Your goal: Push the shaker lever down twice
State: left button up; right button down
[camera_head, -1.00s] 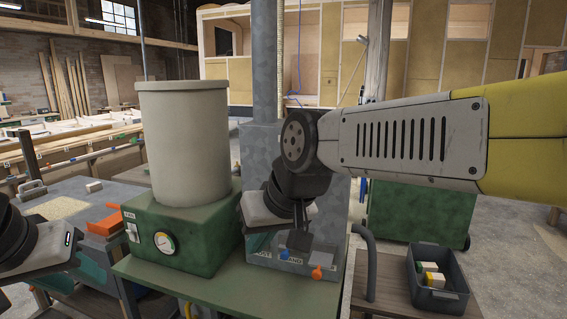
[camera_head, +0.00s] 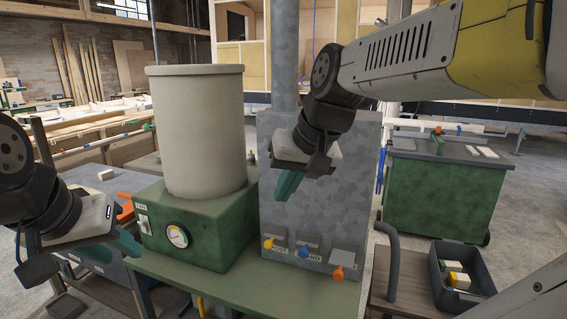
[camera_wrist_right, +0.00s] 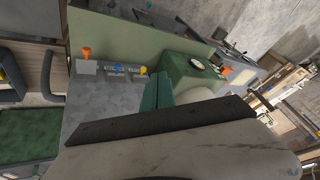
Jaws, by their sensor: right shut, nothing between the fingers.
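A grey metal cabinet (camera_head: 318,190) has three small levers low on its front: yellow (camera_head: 268,243), blue (camera_head: 303,252) and orange (camera_head: 338,272). Their labels are too small to read fully, so I cannot tell which is the shaker lever. In the right wrist view the orange (camera_wrist_right: 87,53), blue (camera_wrist_right: 118,68) and yellow (camera_wrist_right: 143,71) levers also show. My right gripper (camera_head: 288,186) is shut and empty, above the yellow and blue levers and apart from them. My left gripper (camera_head: 128,246) is beside the green box; its opening is unclear.
A green box (camera_head: 200,232) with a gauge carries a large beige drum (camera_head: 198,130). An orange piece (camera_head: 125,207) is at its left. A dark bin (camera_head: 461,277) with small blocks stands at right. A green cabinet (camera_head: 440,195) is behind.

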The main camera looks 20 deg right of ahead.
jog(key=w+d+r+m+y, duration=0.1)
jog(key=w+d+r, duration=0.2)
jog(key=w+d, duration=0.2)
jog(key=w+d+r+m+y, duration=0.2)
jog(key=w+d, duration=0.3)
jog(key=w, duration=0.5)
jog(key=w+d+r+m+y, duration=0.1)
jog(key=w+d+r, duration=0.3)
jog(key=w, duration=0.4)
jog(key=shift+d+r+g, duration=0.25)
jog(key=shift+d+g, duration=0.05)
jog(key=shift+d, duration=0.4)
jog(key=shift+s, duration=0.1)
notch_tip(320, 180, down, 8)
jog(key=s+a, duration=0.2)
jog(key=s, duration=0.1)
jog(key=shift+a, duration=0.15)
jog(key=shift+f, duration=0.15)
jog(key=shift+s+a+f, duration=0.1)
jog(key=shift+f, duration=0.15)
